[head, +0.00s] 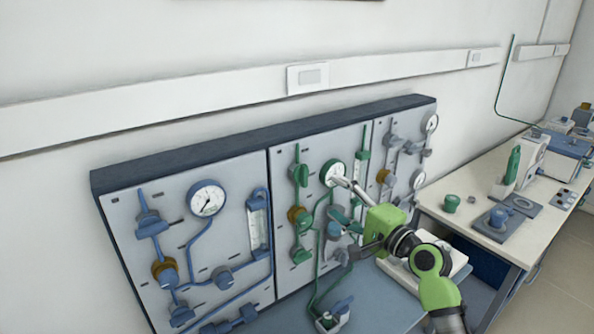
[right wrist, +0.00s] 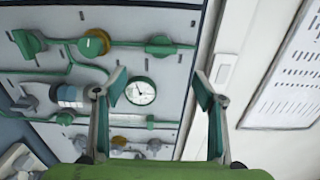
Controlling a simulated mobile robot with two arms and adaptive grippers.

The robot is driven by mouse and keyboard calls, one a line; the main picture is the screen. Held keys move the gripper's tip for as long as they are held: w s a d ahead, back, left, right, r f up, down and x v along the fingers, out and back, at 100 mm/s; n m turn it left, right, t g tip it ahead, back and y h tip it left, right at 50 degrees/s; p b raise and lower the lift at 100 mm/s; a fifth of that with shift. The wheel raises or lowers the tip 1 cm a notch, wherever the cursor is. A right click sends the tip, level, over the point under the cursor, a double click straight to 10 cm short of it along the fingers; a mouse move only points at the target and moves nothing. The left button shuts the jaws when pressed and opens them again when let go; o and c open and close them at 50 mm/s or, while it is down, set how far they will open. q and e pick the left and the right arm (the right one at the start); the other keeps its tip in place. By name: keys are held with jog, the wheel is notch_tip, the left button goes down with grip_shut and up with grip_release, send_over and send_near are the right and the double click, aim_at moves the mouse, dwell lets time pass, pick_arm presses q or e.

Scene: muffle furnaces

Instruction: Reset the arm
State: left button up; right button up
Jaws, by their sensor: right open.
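My right arm comes in from the lower right in the head view. Its green-bodied right gripper (head: 342,218) is in front of the middle panel (head: 283,165) of the gauge board. In the right wrist view the gripper (right wrist: 160,88) is open, with its two fingers wide apart and nothing between them. The round green-rimmed gauge (right wrist: 140,91) shows beyond the fingers, near the left one. The same gauge (head: 333,173) is partly behind a finger in the head view. I cannot tell whether the fingers touch the panel. My left gripper is not in view.
A blue-piped panel with a gauge (head: 207,199) is on the left, and another gauge (head: 431,123) is on the right panel. Green and blue valve knobs stick out from the board. A bench (head: 470,189) on the right holds a green bottle (head: 512,165) and blue devices.

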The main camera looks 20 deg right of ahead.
jog(key=s+a+f+n+g+h, duration=0.1)
jog(key=s+a+f+n+g, duration=0.3)
jog(key=s+f, duration=0.45)
jog(key=s+a+f+n+g, duration=0.3)
jog(key=s+a+f+n, duration=0.25)
jog(key=f, duration=0.55)
jog(key=s+d+f+n+g+h, duration=0.1)
jog(key=s+f+n+g+h, duration=0.3)
jog(key=s, duration=0.9)
jog(key=s+d+f+n+g+h, duration=0.1)
jog(key=s+d+f+n+g, duration=0.3)
jog(key=s, duration=0.9)
notch_tip(320, 180, down, 33)
jog(key=a+m+b, duration=0.1)
jog(key=a+b, duration=0.2)
jog(key=b, duration=0.4)
jog(key=s+d+f+b, duration=0.2)
jog(key=s+f+b, duration=0.1)
jog(key=s+f, duration=0.6)
jog(key=s+d+f+g+b, duration=0.1)
jog(key=s+f+b, duration=0.3)
jog(key=s+f, duration=0.5)
notch_tip(320, 180, down, 7)
jog(key=shift+d+r, duration=0.2)
jog(key=shift+d, duration=0.15)
